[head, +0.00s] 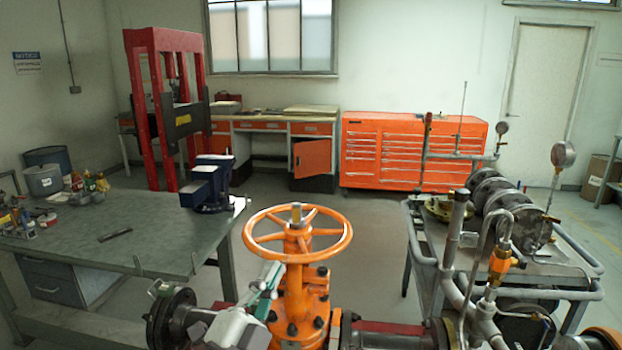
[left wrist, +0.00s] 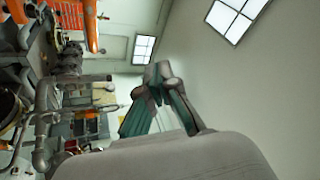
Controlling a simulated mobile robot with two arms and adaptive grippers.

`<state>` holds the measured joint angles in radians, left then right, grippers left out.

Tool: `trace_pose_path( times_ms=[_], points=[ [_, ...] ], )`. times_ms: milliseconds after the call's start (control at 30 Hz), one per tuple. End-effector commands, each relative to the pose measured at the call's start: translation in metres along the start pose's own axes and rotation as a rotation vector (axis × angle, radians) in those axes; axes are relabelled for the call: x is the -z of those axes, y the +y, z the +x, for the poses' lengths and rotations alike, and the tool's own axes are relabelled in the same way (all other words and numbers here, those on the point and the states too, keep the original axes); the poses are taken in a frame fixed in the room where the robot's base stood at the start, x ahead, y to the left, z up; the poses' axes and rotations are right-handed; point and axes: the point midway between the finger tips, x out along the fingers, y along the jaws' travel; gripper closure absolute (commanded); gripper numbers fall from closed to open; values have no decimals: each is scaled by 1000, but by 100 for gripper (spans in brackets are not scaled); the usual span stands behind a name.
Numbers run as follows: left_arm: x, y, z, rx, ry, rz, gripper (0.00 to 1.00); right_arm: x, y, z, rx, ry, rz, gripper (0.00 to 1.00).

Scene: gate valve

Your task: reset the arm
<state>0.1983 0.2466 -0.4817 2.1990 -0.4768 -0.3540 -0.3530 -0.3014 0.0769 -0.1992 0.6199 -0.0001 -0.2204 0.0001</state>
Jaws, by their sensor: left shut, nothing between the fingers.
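The orange gate valve (head: 298,285) stands upright in the pipe line at the lower middle of the head view. Its round orange handwheel (head: 298,235) sits on top around a bare stem. My left gripper (head: 268,280) is just left of the valve body in the picture, below the wheel rim, with my pale arm coming up from the bottom edge. It also shows in the left wrist view (left wrist: 160,75), with grey and green fingers closed together and nothing between them. Whether it touches the valve is unclear. My right gripper is not in view.
A workbench (head: 150,225) with a blue vise (head: 210,185) stands at left. A metal cart (head: 425,245) with pipes and gauges stands at right. A red press frame (head: 165,110) and an orange tool cabinet (head: 380,150) stand behind. Open floor (head: 370,235) lies between bench and cart.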

Motion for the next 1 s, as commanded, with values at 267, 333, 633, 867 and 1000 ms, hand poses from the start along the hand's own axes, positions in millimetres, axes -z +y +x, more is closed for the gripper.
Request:
trace_pose_path(
  times_ms=[267,333,633,867,1000],
  points=[
    [-127,96,-144,-302,-732,-476,100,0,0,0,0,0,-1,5],
    [-140,116,-189,-367,-896,-566,100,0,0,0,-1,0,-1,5],
    [-141,157,-335,-560,-1383,-789,100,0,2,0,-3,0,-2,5],
    [-120,164,-414,-662,-1646,-876,100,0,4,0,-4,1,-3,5],
    [-141,197,-418,-672,-1654,-871,100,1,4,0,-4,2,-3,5]
  ],
)
